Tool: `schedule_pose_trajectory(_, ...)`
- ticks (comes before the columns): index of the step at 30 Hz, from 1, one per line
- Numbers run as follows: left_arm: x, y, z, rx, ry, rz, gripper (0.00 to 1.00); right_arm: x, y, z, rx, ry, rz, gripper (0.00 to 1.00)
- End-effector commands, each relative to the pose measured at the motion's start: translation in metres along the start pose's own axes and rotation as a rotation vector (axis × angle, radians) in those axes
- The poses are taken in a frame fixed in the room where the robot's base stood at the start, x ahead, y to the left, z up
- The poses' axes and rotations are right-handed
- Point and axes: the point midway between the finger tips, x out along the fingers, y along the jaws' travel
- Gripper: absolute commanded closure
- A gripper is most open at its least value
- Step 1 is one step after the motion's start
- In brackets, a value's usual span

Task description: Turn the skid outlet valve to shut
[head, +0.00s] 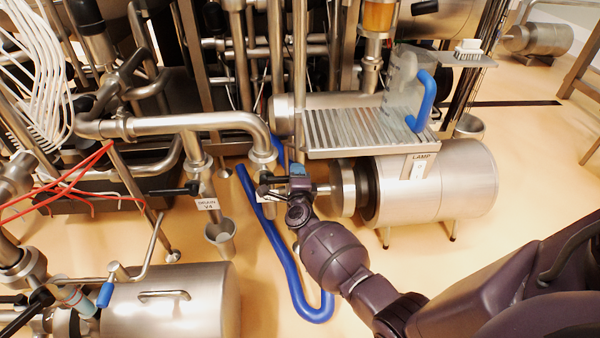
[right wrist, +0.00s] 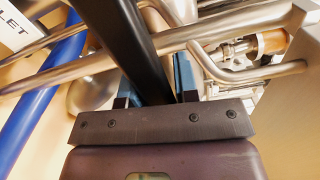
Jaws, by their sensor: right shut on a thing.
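The skid outlet valve sits on the vertical pipe below the steel elbow, near the middle of the head view. Its black lever (head: 270,179) is partly hidden by my right gripper (head: 284,182). In the right wrist view the black lever (right wrist: 138,45) passes between the two blue-padded fingers of my right gripper (right wrist: 153,82), which is shut on it. A white label ending in "LET" (right wrist: 17,27) shows at the upper left there. The valve body is mostly hidden, and I cannot tell its exact setting. My left gripper is not in view.
The drain valve label (head: 207,204) and its black lever (head: 174,190) are just left. A blue hose (head: 283,255) loops on the floor beside my right arm. A steel motor (head: 440,185) and ribbed platform (head: 345,128) stand to the right.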

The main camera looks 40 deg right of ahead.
Motion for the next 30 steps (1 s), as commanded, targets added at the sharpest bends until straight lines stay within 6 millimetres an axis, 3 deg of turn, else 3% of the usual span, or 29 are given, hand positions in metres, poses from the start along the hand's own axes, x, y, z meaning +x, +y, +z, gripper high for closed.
schedule_pose_trajectory(1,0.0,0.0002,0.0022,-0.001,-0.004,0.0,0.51,-0.0058,0.0145,-0.0026,0.005,0.0,0.026,1.0)
schedule_pose_trajectory(15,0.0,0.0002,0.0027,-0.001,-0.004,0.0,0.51,-0.008,0.0184,-0.0033,0.007,0.0,0.032,1.0)
schedule_pose_trajectory(16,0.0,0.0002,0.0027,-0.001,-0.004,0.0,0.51,-0.0081,0.0186,-0.0034,0.006,0.0,0.033,0.69)
schedule_pose_trajectory(19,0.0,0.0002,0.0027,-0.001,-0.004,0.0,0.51,-0.0082,0.0187,-0.0037,0.005,0.0,0.032,0.53)
schedule_pose_trajectory(30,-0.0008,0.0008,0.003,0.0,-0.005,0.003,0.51,-0.006,0.0144,-0.0042,0.0,0.003,0.025,0.51)
